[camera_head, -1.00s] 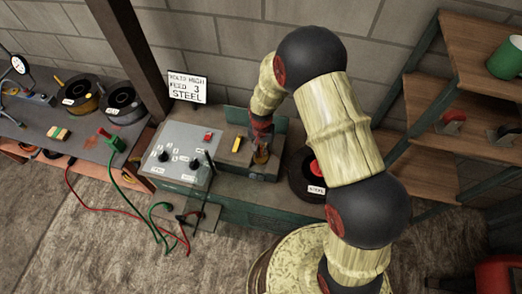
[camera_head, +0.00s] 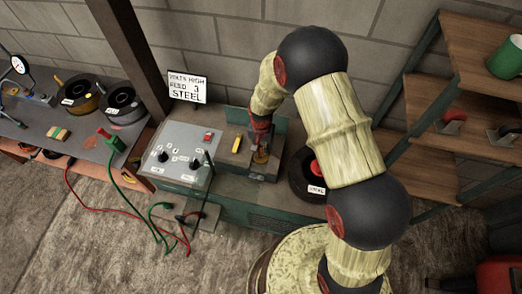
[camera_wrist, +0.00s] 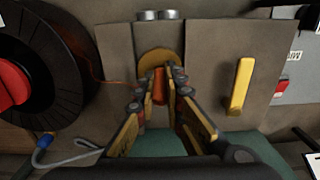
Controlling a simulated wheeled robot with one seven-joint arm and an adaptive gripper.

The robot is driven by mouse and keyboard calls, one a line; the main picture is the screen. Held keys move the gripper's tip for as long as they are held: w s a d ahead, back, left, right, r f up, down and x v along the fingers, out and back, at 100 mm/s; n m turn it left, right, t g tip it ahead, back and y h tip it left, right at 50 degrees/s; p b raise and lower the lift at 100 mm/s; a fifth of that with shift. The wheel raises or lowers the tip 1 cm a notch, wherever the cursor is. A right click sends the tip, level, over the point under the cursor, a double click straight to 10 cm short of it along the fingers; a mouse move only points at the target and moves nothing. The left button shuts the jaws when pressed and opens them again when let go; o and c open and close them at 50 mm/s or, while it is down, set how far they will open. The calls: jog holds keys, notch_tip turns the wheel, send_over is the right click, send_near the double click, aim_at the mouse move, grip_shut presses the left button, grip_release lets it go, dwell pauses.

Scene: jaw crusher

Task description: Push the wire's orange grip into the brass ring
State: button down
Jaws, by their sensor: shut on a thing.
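The orange grip (camera_wrist: 158,84) is between the fingers of my gripper (camera_wrist: 161,88) in the wrist view, and the gripper is shut on it. A thin copper-coloured wire (camera_wrist: 93,74) runs from the grip side towards the black spool at left. The brass ring (camera_wrist: 151,56) is just beyond the fingertips, and the grip's far end lies in front of it. I cannot tell whether the grip has entered the ring or only meets it. In the head view my gripper (camera_head: 261,146) is small at the grey feeder box, and the grip is hard to make out.
The black spool (camera_head: 302,178) with its red hub sits right of the feeder box. A yellow lever (camera_wrist: 241,85) stands right of the ring. Left are a control panel (camera_head: 183,155) with knobs and a sign (camera_head: 188,87) reading "STEEL". Shelves (camera_head: 440,140) stand at right.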

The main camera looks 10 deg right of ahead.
jog(key=shift+f+b, duration=0.4)
jog(key=shift+f, duration=0.15)
jog(key=c, duration=1.8)
grip_release()
notch_tip(320, 180, up, 12)
jog(key=shift+f, duration=0.1)
